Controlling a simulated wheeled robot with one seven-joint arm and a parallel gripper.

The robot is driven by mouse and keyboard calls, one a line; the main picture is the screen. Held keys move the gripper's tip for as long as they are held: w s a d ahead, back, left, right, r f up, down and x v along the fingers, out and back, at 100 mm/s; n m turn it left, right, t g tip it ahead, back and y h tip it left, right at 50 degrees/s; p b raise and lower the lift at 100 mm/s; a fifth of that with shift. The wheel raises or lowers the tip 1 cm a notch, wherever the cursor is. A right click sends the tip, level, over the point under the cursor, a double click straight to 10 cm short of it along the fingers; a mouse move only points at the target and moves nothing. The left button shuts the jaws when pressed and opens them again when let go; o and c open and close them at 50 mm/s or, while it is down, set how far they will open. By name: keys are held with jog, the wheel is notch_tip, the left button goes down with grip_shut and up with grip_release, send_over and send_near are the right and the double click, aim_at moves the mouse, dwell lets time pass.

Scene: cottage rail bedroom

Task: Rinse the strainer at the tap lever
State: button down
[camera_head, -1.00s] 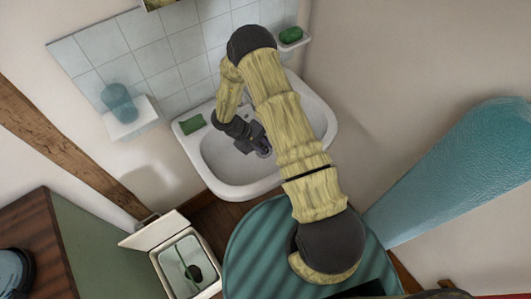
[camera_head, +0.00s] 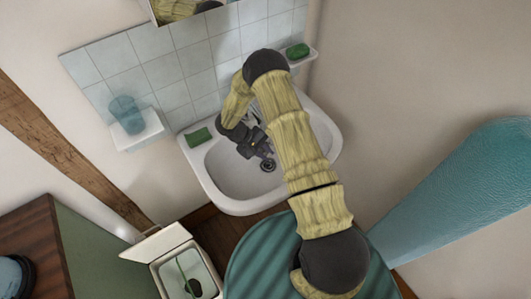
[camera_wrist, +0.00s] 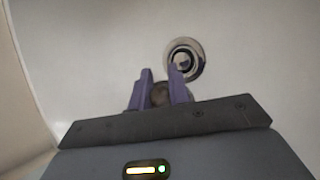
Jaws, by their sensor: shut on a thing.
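My gripper (camera_head: 257,148) is low inside the white basin (camera_head: 222,178), just behind and left of the drain (camera_head: 267,165). In the wrist view its two purple fingers (camera_wrist: 161,80) are shut on a small round dark brownish thing, apparently the strainer (camera_wrist: 160,95), partly hidden between them. The drain's metal ring with a dark opening (camera_wrist: 184,60) shows just beyond the right fingertip, apart from the held thing. My arm covers the back of the basin, and I cannot make out the tap lever.
A green soap bar (camera_head: 198,137) lies on the basin's left rim, another green bar (camera_head: 297,51) on a wall dish. A blue glass (camera_head: 126,112) stands on a small shelf. An open-lidded bin (camera_head: 186,268) stands on the floor. A teal striped round surface (camera_head: 262,255) is in front.

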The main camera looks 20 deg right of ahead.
jog(key=shift+d, duration=0.1)
jog(key=shift+d+p, duration=0.4)
jog(key=shift+d, duration=0.1)
dwell(0.3)
jog(key=shift+a, duration=0.65)
dwell(0.5)
jog(key=shift+s+r+p, duration=0.1)
jog(key=shift+s+p, duration=0.95)
jog(key=shift+s, duration=0.2)
jog(key=shift+s+p, duration=1.3)
jog(key=shift+s, duration=1.45)
